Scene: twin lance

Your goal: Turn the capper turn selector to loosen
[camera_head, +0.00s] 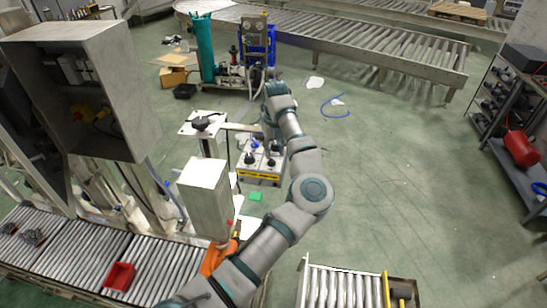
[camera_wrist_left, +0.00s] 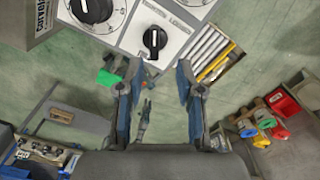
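The capper turn selector (camera_wrist_left: 155,40) is a black knob on a light plate with printed lettering, at the top middle of the left wrist view. A white mark on the knob runs roughly up and down in the picture. In the head view the capper's control box (camera_head: 261,176) has several black knobs on its top. My left gripper (camera_wrist_left: 157,88) is open and empty, its two fingers apart on the near side of the selector and not touching it. In the head view the left gripper (camera_head: 268,138) is over the box, partly hidden by its arm. My right gripper is not in view.
Larger dials (camera_wrist_left: 95,10) sit beside the selector. A white capper housing (camera_head: 205,197) stands left of my arm, next to a roller conveyor (camera_head: 60,260) with a red bin (camera_head: 119,276). A green item (camera_head: 256,197) lies by the box.

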